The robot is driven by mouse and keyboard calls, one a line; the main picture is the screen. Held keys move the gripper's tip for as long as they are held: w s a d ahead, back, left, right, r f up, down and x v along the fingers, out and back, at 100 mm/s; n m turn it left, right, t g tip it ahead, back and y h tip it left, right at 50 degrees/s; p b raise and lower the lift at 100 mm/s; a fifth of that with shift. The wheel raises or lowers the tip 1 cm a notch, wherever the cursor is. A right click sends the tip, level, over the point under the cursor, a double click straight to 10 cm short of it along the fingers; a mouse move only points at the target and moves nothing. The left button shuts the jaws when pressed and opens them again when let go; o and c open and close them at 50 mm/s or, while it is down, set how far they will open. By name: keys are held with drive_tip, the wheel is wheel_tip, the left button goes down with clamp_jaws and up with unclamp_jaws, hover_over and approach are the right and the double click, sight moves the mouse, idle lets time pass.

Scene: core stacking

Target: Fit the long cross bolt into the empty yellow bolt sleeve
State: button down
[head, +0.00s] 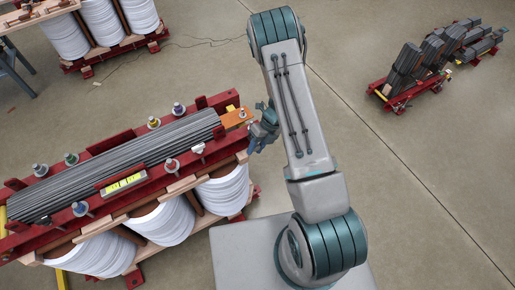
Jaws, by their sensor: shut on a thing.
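My gripper (258,131) is at the right end of the red-framed transformer core, just right of an orange plate (232,118). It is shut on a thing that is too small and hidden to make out. I cannot pick out the long cross bolt for certain. A yellow ring sleeve (153,123) sits on the far red beam. A small yellow piece (230,108) is also at the core's right end. I cannot tell which yellow sleeve is empty.
Dark steel laminations (125,160) fill the frame, with several coloured bolt fittings along both beams. A yellow level (123,183) lies on the near beam. White coils (160,222) stand below. Carts of dark steel stacks (405,70) stand at the upper right. The floor between is clear.

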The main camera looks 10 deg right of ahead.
drive_tip(key=shift+w+a, duration=0.2)
drive_tip(key=shift+w, duration=0.4)
drive_tip(key=shift+s, duration=0.1)
